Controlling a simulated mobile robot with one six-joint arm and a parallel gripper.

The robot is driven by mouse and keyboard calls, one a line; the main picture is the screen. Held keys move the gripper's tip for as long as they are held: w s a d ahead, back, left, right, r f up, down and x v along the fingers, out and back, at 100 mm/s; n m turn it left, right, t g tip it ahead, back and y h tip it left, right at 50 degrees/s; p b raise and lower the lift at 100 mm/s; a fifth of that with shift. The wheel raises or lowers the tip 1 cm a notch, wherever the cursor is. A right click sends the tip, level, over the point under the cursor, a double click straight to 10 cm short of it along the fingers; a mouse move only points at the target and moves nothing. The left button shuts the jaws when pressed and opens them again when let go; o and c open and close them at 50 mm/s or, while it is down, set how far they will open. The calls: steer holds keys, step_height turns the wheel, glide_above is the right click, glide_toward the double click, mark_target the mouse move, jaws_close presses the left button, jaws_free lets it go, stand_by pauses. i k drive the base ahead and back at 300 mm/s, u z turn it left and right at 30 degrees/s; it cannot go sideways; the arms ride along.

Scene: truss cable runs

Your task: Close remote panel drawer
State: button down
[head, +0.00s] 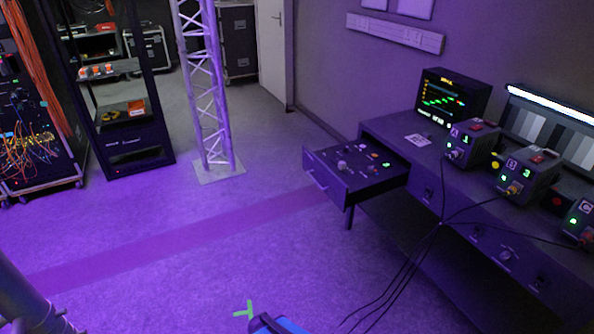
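The remote panel drawer (345,190) stands pulled out from the left end of the dark desk (462,222). Its top panel carries several knobs and small lit buttons, among them green, orange and red ones. A light bar handle (317,181) is on its front face, which points left toward the open floor. The drawer's far end runs back into an opening under the desk top. I cannot make out my gripper in this view.
Labelled boxes (472,145) and a monitor (452,100) sit on the desk. Black cables (409,268) hang from the boxes to the floor. A truss tower (206,90) and racks (130,142) stand left and behind. The purple floor (230,215) before the drawer is clear.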

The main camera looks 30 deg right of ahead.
mark_target(346, 187)
steer(key=z, duration=0.1)
steer(key=i, duration=0.95)
steer(key=u, duration=0.05)
